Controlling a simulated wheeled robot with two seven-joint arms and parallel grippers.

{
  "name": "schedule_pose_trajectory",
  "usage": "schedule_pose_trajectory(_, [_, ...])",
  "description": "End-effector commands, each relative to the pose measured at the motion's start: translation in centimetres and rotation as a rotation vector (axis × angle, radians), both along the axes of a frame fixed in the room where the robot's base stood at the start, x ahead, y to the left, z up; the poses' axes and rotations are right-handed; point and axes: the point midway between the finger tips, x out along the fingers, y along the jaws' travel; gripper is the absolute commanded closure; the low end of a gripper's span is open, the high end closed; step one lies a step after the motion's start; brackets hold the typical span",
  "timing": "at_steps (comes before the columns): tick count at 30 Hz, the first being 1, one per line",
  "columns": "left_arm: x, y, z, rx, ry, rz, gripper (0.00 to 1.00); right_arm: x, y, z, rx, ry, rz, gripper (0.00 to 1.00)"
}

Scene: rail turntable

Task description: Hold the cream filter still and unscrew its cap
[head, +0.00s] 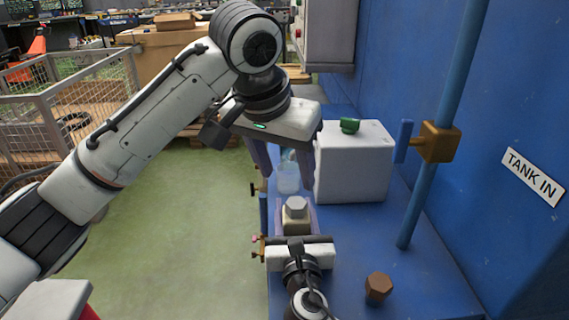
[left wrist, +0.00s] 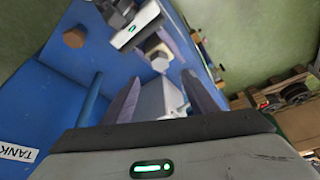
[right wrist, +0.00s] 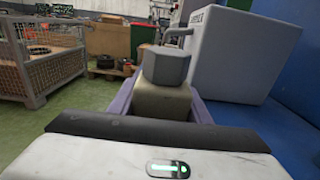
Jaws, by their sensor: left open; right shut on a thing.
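The cream filter (head: 296,224) stands upright on the blue deck with a grey hexagonal cap (head: 296,204) on top. My right gripper (head: 297,232) is shut on the filter's body from the near side. In the right wrist view the cream body (right wrist: 162,100) sits between the fingers, and the cap (right wrist: 165,66) rises above them. My left gripper (head: 286,172) is open and empty, fingers pointing down, beyond and above the filter. In the left wrist view the cap (left wrist: 160,63) shows past the open fingers, apart from them.
A large white box (head: 355,170) with a green piece (head: 349,126) on top stands right of the left gripper. A brown hexagonal piece (head: 378,288) lies near right. A blue pipe (head: 435,185) with a brass valve (head: 439,142) rises at right.

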Motion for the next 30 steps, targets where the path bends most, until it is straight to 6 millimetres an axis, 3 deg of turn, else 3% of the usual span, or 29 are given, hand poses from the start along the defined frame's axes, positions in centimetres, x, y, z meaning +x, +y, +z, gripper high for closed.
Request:
schedule_pose_trajectory(9, [2.0, -1.1, -5.7, 0.0, 0.003, 0.001, 0.47, 0.0, 0.0, 0.0, 0.0, 0.001, 0.0, 0.97])
schedule_pose_trajectory(15, [3.0, -1.7, -8.5, -0.001, 0.001, 0.001, 0.47, 0.0, 0.0, 0.0, 0.0, 0.001, 0.0, 0.97])
schedule_pose_trajectory(21, [3.5, -2.0, -9.8, -0.002, 0.0, 0.001, 0.47, 0.0, 0.0, 0.0, 0.0, 0.001, 0.0, 0.97])
schedule_pose_trajectory(30, [3.5, -2.0, -9.9, -0.002, -0.001, 0.0, 0.47, 0.0, 0.0, 0.0, 0.0, 0.001, 0.0, 0.97])
